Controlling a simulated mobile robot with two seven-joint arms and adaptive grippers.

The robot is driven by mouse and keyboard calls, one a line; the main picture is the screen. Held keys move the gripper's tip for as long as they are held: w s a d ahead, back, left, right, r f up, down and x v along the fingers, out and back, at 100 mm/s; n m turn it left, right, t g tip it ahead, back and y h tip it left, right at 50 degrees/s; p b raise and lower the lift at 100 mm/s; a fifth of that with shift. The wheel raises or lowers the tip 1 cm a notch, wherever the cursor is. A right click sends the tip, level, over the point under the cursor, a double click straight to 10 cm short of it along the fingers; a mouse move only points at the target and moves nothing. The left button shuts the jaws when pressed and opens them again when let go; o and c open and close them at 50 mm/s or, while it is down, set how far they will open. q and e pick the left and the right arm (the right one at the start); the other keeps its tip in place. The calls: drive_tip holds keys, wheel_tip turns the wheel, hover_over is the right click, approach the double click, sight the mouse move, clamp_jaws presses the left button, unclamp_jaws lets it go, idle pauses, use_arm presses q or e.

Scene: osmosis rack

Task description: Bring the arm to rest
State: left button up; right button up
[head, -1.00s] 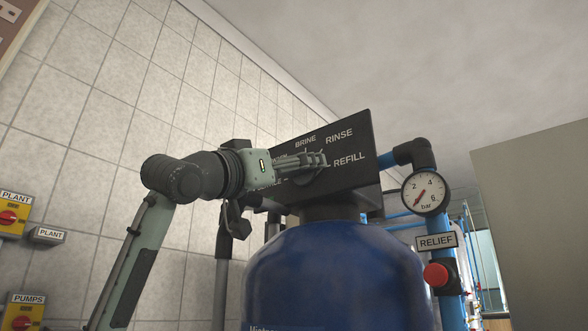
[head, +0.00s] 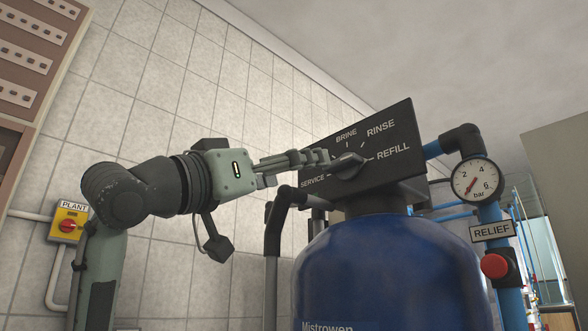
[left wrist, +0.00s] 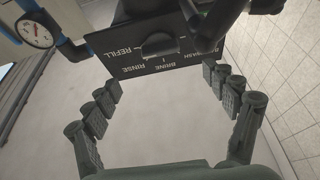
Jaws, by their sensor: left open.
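My left gripper (head: 318,158) reaches in from the left in the head view, with its fingertips just left of the selector knob (head: 350,166). In the left wrist view the two fingers stand wide apart, and the left gripper (left wrist: 160,82) has nothing between them. The knob (left wrist: 160,43) lies beyond the fingertips, clear of them, on the dark valve panel (left wrist: 122,62). In the head view the panel (head: 400,120) carries SERVICE, BRINE, RINSE and REFILL labels. The knob lies roughly along the SERVICE–REFILL line; I cannot tell which end points. My right gripper is not in view.
A blue tank (head: 390,270) stands under the panel. To the right are a pressure gauge (head: 478,180) and a red RELIEF button (head: 494,265) on blue pipe. A yellow PLANT switch (head: 68,224) is on the tiled wall (head: 240,90) at left.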

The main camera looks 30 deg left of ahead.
sight(337, 164)
use_arm(q)
drive_tip(key=x, duration=1.2)
drive_tip(key=shift+d+r, duration=0.1)
drive_tip(key=shift+s, duration=0.1)
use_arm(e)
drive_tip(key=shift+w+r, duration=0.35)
